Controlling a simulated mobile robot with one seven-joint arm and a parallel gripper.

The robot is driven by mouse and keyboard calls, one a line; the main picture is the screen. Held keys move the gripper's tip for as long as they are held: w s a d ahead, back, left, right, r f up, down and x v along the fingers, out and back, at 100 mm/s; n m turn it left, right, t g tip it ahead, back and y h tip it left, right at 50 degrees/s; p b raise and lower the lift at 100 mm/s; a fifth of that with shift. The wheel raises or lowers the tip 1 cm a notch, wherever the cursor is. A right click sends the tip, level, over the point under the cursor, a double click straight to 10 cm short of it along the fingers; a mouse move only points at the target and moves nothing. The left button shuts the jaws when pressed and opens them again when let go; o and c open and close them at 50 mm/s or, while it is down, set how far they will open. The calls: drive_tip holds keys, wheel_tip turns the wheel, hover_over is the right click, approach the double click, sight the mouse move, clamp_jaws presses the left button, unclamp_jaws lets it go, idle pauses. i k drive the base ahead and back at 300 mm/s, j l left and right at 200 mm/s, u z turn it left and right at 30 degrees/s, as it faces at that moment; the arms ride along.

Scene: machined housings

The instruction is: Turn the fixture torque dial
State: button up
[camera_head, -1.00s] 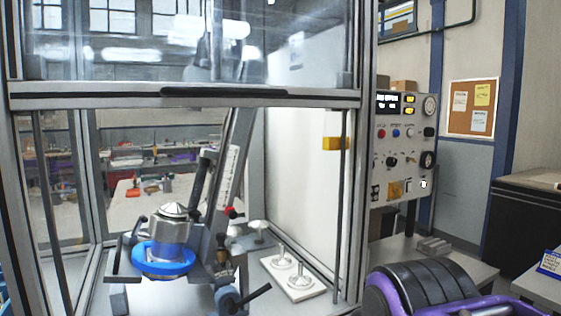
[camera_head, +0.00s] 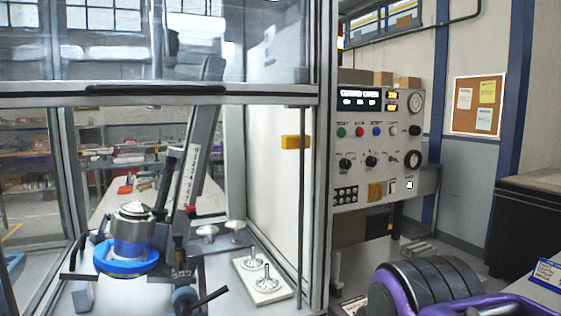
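A grey control panel (camera_head: 379,135) stands right of the glazed enclosure. Inside the enclosure, a fixture (camera_head: 180,262) with a blue ring (camera_head: 126,262) holds a metal housing (camera_head: 133,236) upright. My gripper is not in view, and nothing is seen touching the panel.
The enclosure's frame post (camera_head: 321,200) stands just left of the panel. A white plate (camera_head: 262,282) with two metal pieces lies inside the enclosure. A dark cabinet (camera_head: 530,235) is at the right. Coloured buttons (camera_head: 359,132) and a gauge (camera_head: 416,103) sit above the dials.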

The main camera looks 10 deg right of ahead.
sight(370, 160)
drive_tip(key=l+u, duration=0.1)
drive_tip(key=l, duration=1.55)
